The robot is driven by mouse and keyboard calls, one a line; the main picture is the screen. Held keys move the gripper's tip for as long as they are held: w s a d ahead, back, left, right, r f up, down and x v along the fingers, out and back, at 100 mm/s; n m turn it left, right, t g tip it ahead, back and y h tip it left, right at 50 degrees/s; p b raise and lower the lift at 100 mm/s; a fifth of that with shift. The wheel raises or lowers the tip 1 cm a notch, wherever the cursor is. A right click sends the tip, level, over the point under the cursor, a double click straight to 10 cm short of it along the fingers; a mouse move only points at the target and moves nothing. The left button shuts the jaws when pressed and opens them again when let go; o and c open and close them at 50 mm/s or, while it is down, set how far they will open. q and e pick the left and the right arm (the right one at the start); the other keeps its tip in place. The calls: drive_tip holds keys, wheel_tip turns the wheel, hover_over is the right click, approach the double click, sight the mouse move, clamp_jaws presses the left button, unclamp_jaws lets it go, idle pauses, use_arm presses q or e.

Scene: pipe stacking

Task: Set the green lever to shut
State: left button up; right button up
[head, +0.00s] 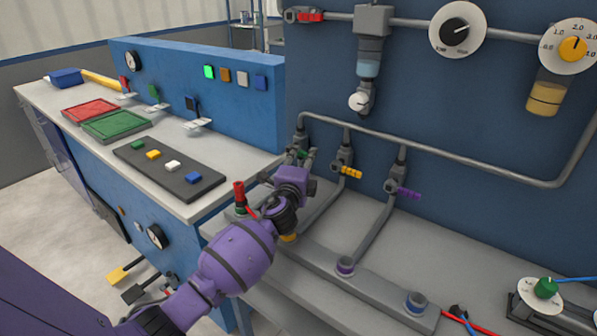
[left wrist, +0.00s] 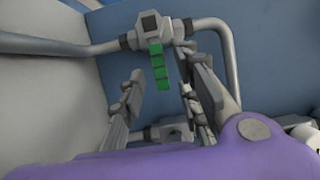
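The green lever (left wrist: 159,67) hangs from a grey valve (left wrist: 150,30) on the pipe in the left wrist view. In the head view only a small part of the green lever (head: 304,154) shows behind my gripper. My left gripper (left wrist: 162,88) is open, with one finger on each side of the lever's line. Gaps show between the lever and both fingers, and nothing is held. In the head view the left gripper (head: 302,157) reaches up to the leftmost valve. My right gripper is not in view.
A yellow lever (head: 350,172) and a purple lever (head: 408,194) sit on valves to the right. A grey pipe (head: 450,155) runs above them along the blue panel. A red-handled part (head: 239,194) stands just left of my wrist.

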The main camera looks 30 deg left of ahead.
use_arm(q)
drive_tip(key=v, duration=1)
drive_tip(key=shift+s, duration=0.35)
drive_tip(key=shift+d, duration=0.1)
